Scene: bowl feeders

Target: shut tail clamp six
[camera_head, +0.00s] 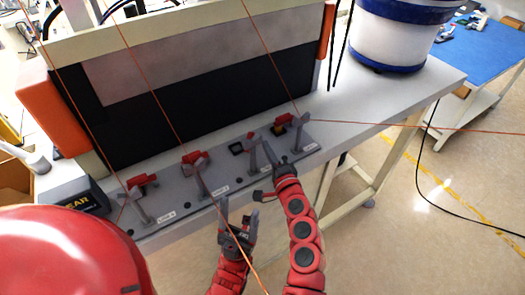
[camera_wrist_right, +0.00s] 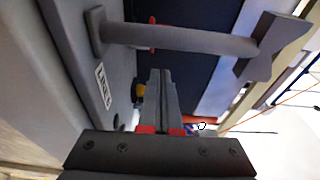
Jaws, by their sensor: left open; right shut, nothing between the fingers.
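The clamp at the right end of the rail (camera_head: 285,121) has a red part and a grey upright lever (camera_head: 298,138). A label (camera_head: 309,148) lies by it, its number too small to read. In the right wrist view a grey curved lever (camera_wrist_right: 185,38) stands out from the plate, with a broad forked end; its label (camera_wrist_right: 103,87) reads only "LINE". My right gripper (camera_head: 268,152) is shut and empty beside this clamp; its fingers (camera_wrist_right: 160,90) are together, apart from the lever. My left gripper (camera_head: 238,232) is open and empty, lower down, in front of the rail.
Other red-and-grey clamps, one in the middle (camera_head: 195,160) and one at the left (camera_head: 140,184), stand along the rail. A dark panel (camera_head: 210,105) rises behind. A white bowl (camera_head: 395,40) stands at the back right. The right part of the table (camera_head: 375,105) is clear.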

